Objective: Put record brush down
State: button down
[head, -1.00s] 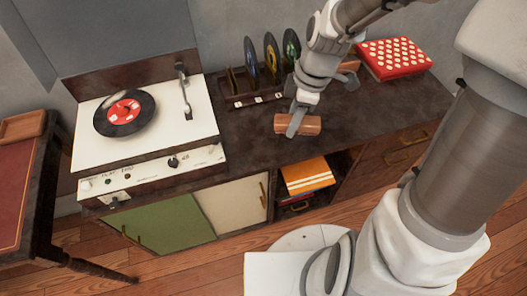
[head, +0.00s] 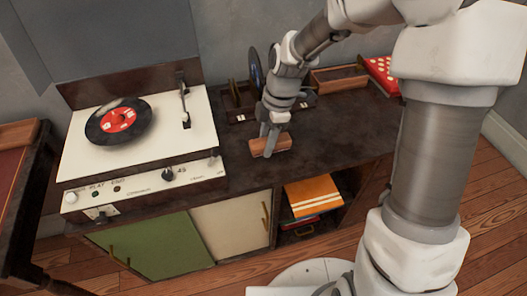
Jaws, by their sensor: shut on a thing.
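The record brush (head: 283,143) is a small brown wooden block. My gripper (head: 268,147) points down and is shut on it near its left part. The brush is at or just above the dark cabinet top (head: 335,127), right of the turntable; I cannot tell whether it touches. My finger covers part of the brush.
The white turntable (head: 80,150) with a black record (head: 120,120) stands on the left. Behind the gripper are a record rack (head: 238,100), partly hidden, an open wooden box (head: 340,78) and a red dotted box (head: 382,74). The cabinet top right of the brush is clear.

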aim_at(263, 159)
jog(key=shift+w+a+f, duration=0.35)
jog(key=shift+w+f, duration=0.05)
jog(key=shift+w, duration=0.15)
jog(key=shift+d+b+x, duration=0.2)
jog(key=shift+b+x, duration=0.15)
jog(key=shift+x, duration=0.65)
jog(key=shift+d+b+x, duration=0.15)
jog(key=shift+b+x, duration=0.2)
jog(key=shift+x, duration=0.6)
jog(key=shift+w+f, duration=0.15)
jog(key=shift+f, duration=0.05)
jog(key=shift+c, duration=2.1)
grip_release()
jog(key=p+v, duration=0.3)
jog(key=v, duration=0.9)
jog(key=shift+d+r, duration=0.1)
jog(key=shift+r, duration=0.2)
